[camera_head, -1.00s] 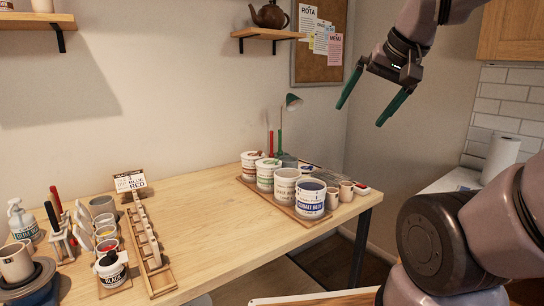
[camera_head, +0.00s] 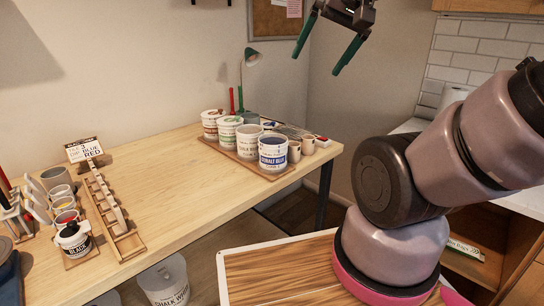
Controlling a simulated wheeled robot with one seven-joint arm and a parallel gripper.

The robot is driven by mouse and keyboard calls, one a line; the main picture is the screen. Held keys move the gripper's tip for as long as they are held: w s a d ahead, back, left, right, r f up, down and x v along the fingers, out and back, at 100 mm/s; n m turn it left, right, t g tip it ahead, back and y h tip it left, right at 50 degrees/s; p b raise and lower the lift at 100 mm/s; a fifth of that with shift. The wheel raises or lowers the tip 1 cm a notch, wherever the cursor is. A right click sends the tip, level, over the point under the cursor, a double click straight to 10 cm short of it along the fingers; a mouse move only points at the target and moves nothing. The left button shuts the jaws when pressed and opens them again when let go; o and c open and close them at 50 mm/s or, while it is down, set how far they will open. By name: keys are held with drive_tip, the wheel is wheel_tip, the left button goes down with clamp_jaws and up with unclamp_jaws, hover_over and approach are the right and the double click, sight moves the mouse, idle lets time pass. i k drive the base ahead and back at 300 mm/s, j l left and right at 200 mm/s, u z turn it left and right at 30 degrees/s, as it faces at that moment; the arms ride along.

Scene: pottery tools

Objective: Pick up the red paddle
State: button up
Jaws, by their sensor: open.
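Two upright red things could be the red paddle; I cannot tell which. One is a slim red handle (camera_head: 231,98) standing behind the tubs at the back right of the table, beside a green one (camera_head: 240,98). The other is a red handle (camera_head: 5,179) at the left picture edge, cut off by the frame, standing in a rack. My gripper (camera_head: 317,63) is open and empty, with green fingers pointing down, high up at the top. In the picture it is above and right of the slim red handle, apart from everything.
Paint tubs, including cobalt blue (camera_head: 273,152), stand on a tray in front of the slim handles. A green lamp (camera_head: 252,57) is behind. A wooden rack (camera_head: 115,215), a sign (camera_head: 84,149) and a black paint pot (camera_head: 73,240) fill the left. The table (camera_head: 185,185) is clear mid-way.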

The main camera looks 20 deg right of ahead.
sight(232, 113)
drive_tip(key=i+l+u, duration=0.35)
drive_tip(key=l, duration=0.3)
drive_tip(key=i+l+u, duration=0.15)
drive_tip(key=l, duration=0.25)
drive_tip(key=i+l+u, duration=0.15)
drive_tip(key=l, duration=0.2)
drive_tip(key=i+l+u, duration=0.2)
drive_tip(key=l, duration=0.2)
drive_tip(key=i+l+u, duration=0.15)
drive_tip(key=l, duration=0.3)
drive_tip(key=k, duration=0.05)
